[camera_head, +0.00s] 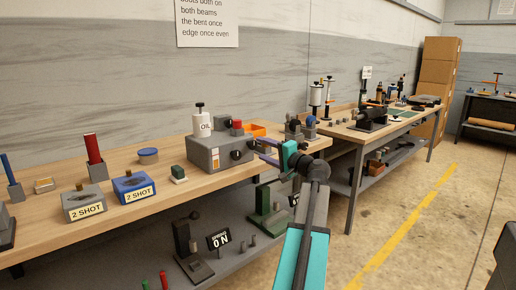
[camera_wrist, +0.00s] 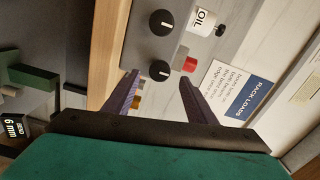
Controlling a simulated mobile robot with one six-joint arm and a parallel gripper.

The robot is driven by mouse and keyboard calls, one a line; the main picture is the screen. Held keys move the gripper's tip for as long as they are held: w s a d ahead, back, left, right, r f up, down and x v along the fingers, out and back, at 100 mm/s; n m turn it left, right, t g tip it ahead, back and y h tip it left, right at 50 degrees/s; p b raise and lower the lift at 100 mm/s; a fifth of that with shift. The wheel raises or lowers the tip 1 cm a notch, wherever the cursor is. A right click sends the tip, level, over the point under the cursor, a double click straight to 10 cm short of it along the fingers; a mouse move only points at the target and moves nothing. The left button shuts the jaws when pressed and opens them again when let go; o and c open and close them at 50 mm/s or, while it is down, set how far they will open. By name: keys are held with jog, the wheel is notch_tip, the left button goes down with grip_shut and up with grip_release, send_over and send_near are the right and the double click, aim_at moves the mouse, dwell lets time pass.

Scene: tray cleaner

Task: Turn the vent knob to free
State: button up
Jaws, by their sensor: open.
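A grey box (camera_head: 205,155) stands near the front edge of the wooden bench. Its front bears dark round knobs; one knob (camera_head: 236,155) shows in the head view. In the wrist view, two black knobs with white pointer lines show on the grey face: a farther knob (camera_wrist: 162,22) and a nearer knob (camera_wrist: 160,71). I cannot read labels telling which is the vent knob. My gripper (camera_head: 263,151) is open and empty, just right of the box. In the wrist view, its purple fingers (camera_wrist: 158,80) point toward the nearer knob, one on each side, apparently not touching it.
A red button (camera_wrist: 189,65) is close to the right finger in the wrist view. Blue and grey "2 SHOT" blocks (camera_head: 133,189) sit to the left. A lower shelf (camera_head: 228,262) holds tools; open floor lies right.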

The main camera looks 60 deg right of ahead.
jog(key=v, duration=0.8)
jog(key=shift+a, duration=0.15)
jog(key=shift+s+r, duration=0.1)
